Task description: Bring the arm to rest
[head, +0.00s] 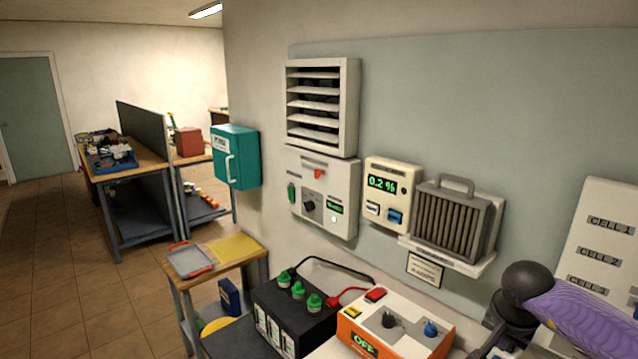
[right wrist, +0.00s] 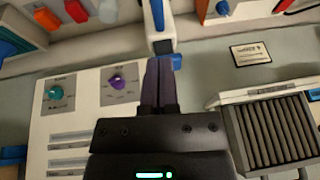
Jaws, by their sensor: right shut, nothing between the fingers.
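My right arm with its purple sleeve (head: 585,312) and dark round joint (head: 527,283) enters the head view at the lower right. My right gripper (right wrist: 157,85) shows in the right wrist view with its two dark fingers together and nothing between them. In that view the fingertips appear just below a white and blue part (right wrist: 160,35); I cannot tell whether they touch it. My left arm and gripper are not in view.
An orange charger box (head: 392,335) and a black battery (head: 276,311) stand at the front. The grey ribbed filter (head: 452,222) sits on a wall shelf. A white cell panel (head: 600,235) stands at the right. Floor (head: 90,300) is open at the left.

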